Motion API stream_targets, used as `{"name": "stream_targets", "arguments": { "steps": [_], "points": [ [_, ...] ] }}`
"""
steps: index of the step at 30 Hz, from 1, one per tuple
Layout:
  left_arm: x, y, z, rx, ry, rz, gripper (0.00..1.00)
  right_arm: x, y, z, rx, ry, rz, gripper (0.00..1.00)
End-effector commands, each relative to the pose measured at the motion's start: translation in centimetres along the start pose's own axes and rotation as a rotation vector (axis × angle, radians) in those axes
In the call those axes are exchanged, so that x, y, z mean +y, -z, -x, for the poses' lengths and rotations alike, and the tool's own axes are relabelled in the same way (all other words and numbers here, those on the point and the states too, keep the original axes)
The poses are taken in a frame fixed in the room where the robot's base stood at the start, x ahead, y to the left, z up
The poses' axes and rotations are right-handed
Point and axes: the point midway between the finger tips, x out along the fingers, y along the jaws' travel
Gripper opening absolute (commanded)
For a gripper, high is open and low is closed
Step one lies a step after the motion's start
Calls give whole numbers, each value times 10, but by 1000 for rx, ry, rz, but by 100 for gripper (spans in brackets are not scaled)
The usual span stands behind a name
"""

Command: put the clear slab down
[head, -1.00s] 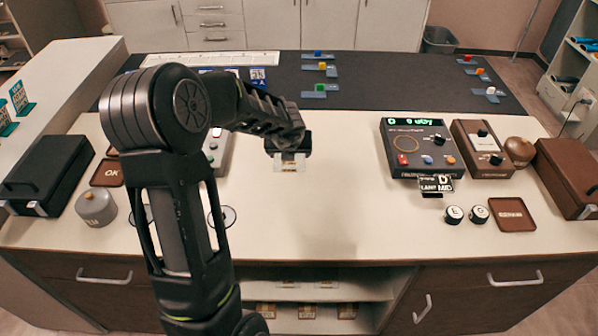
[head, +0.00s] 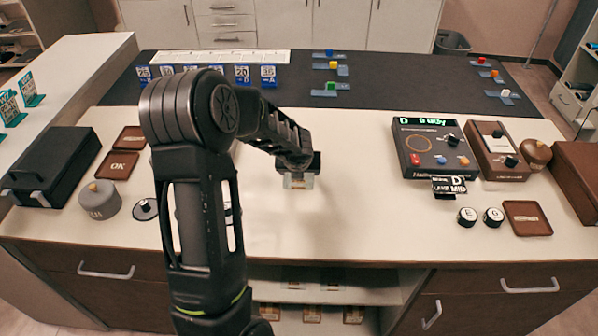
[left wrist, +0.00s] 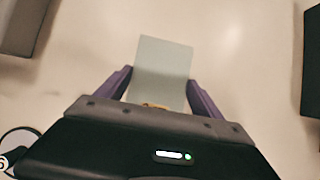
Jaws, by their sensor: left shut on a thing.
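The clear slab (left wrist: 162,68) is a pale, flat, see-through plate in the left wrist view. My left gripper (left wrist: 158,90) is shut on it, with one purple finger at each side. In the head view the slab (head: 298,182) shows small below my left gripper (head: 299,168), over the white counter (head: 345,215). I cannot tell whether the slab touches the counter. My right gripper is not in view.
A grey device with a lit display (head: 432,148) and a brown device (head: 497,150) stand to the right. A grey round pot (head: 99,200) and a black box (head: 48,168) stand to the left. The counter around the slab is clear. An open shelf (head: 330,290) lies below the counter.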

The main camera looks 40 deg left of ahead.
Motion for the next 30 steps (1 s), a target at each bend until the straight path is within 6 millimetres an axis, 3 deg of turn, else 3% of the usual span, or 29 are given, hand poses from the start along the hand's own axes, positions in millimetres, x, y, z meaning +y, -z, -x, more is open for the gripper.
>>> {"name": "stream_targets", "arguments": {
  "steps": [8,9,15,17,25,30],
  "points": [
    [0,0,-2,-2,0,0,24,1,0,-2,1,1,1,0],
    [0,1,-2,-1,0,0,78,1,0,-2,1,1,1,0],
    [0,0,-1,-1,0,0,94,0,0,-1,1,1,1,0],
    [0,0,-1,-1,0,0,99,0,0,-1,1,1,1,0],
    [0,0,0,-1,0,0,99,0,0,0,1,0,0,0],
    [0,-3,10,-3,0,0,99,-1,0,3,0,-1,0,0]
  ]
}}
